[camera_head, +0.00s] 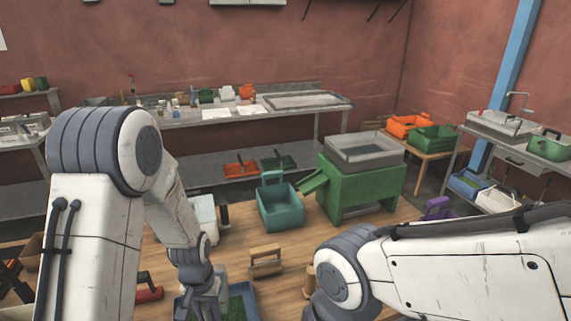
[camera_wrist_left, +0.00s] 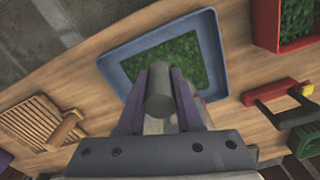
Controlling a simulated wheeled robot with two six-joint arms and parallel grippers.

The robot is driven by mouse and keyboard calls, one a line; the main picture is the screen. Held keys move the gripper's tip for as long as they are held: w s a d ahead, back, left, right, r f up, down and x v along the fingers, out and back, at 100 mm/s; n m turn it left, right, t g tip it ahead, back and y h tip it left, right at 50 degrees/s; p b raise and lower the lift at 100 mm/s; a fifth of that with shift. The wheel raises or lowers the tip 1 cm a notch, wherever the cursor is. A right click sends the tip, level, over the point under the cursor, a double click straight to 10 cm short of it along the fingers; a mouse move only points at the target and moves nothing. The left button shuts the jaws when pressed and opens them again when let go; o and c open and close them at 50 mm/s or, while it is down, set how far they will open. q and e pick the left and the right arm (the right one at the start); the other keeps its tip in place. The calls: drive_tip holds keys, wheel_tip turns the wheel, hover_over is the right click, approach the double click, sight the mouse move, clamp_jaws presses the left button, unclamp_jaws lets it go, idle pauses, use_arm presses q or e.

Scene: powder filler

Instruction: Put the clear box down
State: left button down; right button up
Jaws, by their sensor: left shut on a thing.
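My left gripper (camera_wrist_left: 159,85) has purple fingers and is shut on a grey round handle (camera_wrist_left: 160,98), which I take to be that of the clear box. A pale, see-through patch shows between the fingers; the rest of the box is hidden. The gripper is over a blue tray (camera_wrist_left: 116,70) with green stuff in it, but the gap below cannot be told.
A wooden carrier (camera_head: 266,264), a teal bin (camera_head: 280,207) and a pale container (camera_head: 203,216) stand beyond the gripper. A green machine (camera_head: 362,190) is at the back right.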

use_arm(q)
wheel_tip(320, 180, up, 2)
drive_tip(key=shift+r+p, duration=0.2)
drive_tip(key=shift+p, duration=0.2)
wheel_tip(320, 180, down, 8)
drive_tip(key=b, duration=0.4)
drive_tip(key=shift+r, duration=0.2)
wheel_tip(320, 180, up, 7)
drive_tip(key=p, duration=0.3)
drive_tip(key=shift+f+p, duration=0.1)
drive_tip(key=shift+p, duration=0.2)
wheel_tip(320, 180, down, 7)
drive_tip(key=b, duration=0.4)
drive_tip(key=shift+r, duration=0.2)
drive_tip(key=shift+f, duration=0.1)
drive_tip(key=shift+r, duration=0.25)
wheel_tip(320, 180, up, 7)
drive_tip(key=p, duration=0.4)
wheel_tip(320, 180, down, 8)
drive_tip(key=b, duration=0.4)
drive_tip(key=shift+r, duration=0.35)
wheel_tip(320, 180, up, 7)
drive_tip(key=p, duration=0.4)
wheel_tip(320, 180, down, 7)
drive_tip(key=b, duration=0.4)
drive_tip(key=shift+f, duration=0.25)
use_arm(e)
wheel_tip(320, 180, down, 3)
